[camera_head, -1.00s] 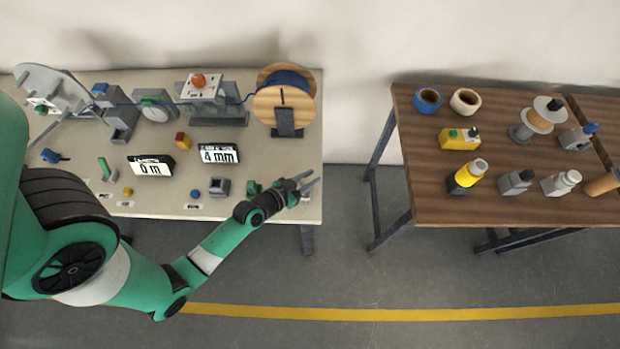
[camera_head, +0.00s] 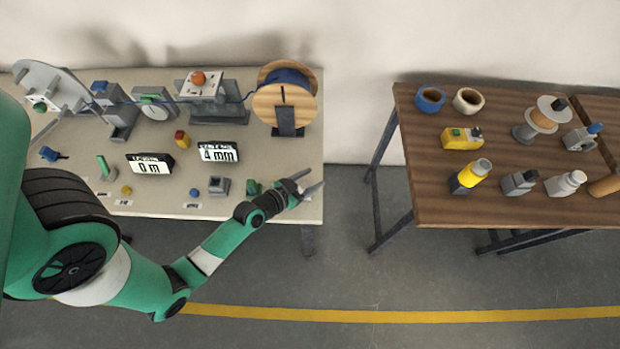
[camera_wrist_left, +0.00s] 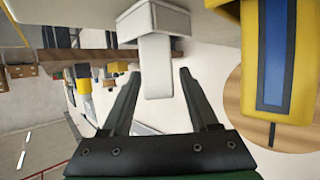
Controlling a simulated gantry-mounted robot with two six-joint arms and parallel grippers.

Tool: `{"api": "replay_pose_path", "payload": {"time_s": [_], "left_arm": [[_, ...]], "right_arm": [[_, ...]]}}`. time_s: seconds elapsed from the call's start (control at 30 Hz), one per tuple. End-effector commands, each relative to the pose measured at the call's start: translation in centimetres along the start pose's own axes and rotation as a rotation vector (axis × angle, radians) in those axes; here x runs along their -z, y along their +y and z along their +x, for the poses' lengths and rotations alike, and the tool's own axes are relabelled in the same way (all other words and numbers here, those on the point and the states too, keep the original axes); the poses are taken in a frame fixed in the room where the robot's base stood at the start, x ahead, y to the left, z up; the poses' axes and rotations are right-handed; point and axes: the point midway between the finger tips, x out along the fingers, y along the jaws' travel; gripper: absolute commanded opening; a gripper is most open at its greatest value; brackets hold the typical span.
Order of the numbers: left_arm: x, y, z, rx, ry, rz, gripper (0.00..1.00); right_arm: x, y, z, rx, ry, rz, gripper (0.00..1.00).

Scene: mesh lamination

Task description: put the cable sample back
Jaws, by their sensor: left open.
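I cannot pick out the cable sample with certainty. Blue cable is wound on a wooden-flanged spool (camera_head: 285,105) at the right back of the pale table, and a strand runs left past the machines. My left gripper (camera_head: 314,186) is over the table's front right corner, fingers apart, with no held object visible. In the left wrist view its open fingers (camera_wrist_left: 158,85) flank a pale block (camera_wrist_left: 157,65) in line of sight; I cannot tell its distance. A yellow and blue piece (camera_wrist_left: 272,55) shows at the right there. My right gripper is out of view.
The pale table (camera_head: 285,160) carries a "0 m" display (camera_head: 150,164), a "4 mm" display (camera_head: 219,152), a grey block (camera_head: 219,186) and a small green item (camera_head: 253,187) beside my wrist. A floor gap separates it from the brown table (camera_head: 430,190), which holds tapes and several devices.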

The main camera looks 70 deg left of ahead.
Motion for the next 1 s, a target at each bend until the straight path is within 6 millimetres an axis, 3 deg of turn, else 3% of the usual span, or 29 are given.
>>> {"api": "replay_pose_path", "payload": {"time_s": [0.2, 0.23, 0.5, 0.7, 1.0], "left_arm": [[1.9, 0.0, -0.8, 0.0, 0.0, -0.001, 0.61], [1.2, 0.0, -1.3, 0.001, -0.002, -0.002, 0.61], [0.7, -0.1, -8.1, 0.005, -0.002, -0.004, 0.61], [0.8, -0.2, -11.6, 0.006, -0.002, -0.004, 0.61], [1.1, 0.0, -12.5, -0.001, 0.001, 0.001, 0.61]], "right_arm": [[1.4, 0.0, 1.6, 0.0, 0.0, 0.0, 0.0], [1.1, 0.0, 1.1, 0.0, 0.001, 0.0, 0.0], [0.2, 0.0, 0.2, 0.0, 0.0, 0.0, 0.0], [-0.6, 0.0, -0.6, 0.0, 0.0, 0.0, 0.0], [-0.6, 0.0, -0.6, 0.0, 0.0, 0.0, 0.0]]}}
